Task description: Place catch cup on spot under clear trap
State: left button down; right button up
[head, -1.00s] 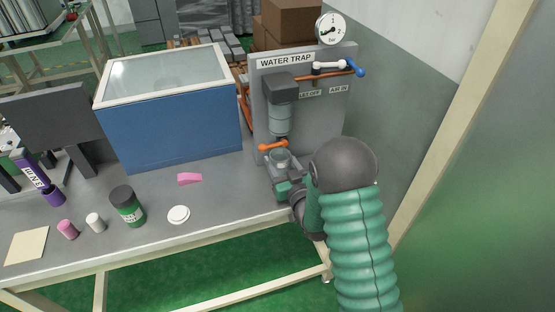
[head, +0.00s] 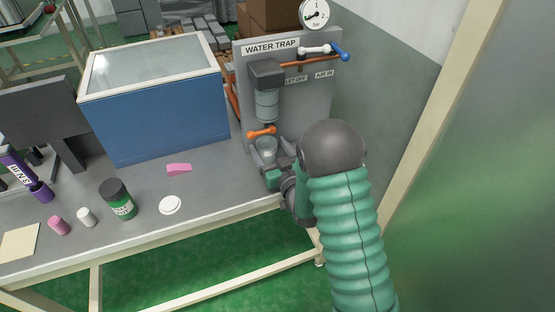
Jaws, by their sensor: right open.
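The clear trap (head: 267,105) hangs under a dark block on the grey WATER TRAP panel (head: 312,105). An orange lever (head: 261,132) is at its lower end. The clear catch cup (head: 266,146) stands upright below the lever, close under the trap. My right gripper (head: 274,172) is open at the cup's lower front, its fingers by the cup. I cannot tell if they touch it. The spot under the cup is hidden by the cup and the gripper. My left gripper is out of view.
A blue box with a clear lid (head: 160,115) stands left of the panel. A white disc (head: 170,205), a pink piece (head: 178,169), a green jar (head: 118,200) and small cylinders sit on the grey bench. The bench's front edge runs below my right gripper.

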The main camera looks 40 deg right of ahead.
aim_at(271, 153)
jog(key=s, duration=0.2)
jog(key=s+a, duration=0.1)
jog(key=s, duration=0.3)
jog(key=s+p, duration=0.1)
jog(key=shift+s+a+r+p, duration=0.25)
jog(key=shift+s+a+p, duration=0.05)
jog(key=shift+s+p, duration=0.1)
jog(key=s+p, duration=0.2)
jog(key=p, duration=0.2)
jog(key=shift+s+a+f, duration=0.1)
jog(key=shift+s+a, duration=0.05)
jog(key=shift+s, duration=0.2)
jog(key=shift+s+f+p, duration=0.1)
jog(key=shift+s+p, duration=0.1)
jog(key=shift+p, duration=0.15)
jog(key=shift+s+f, duration=0.1)
jog(key=shift+a, duration=0.1)
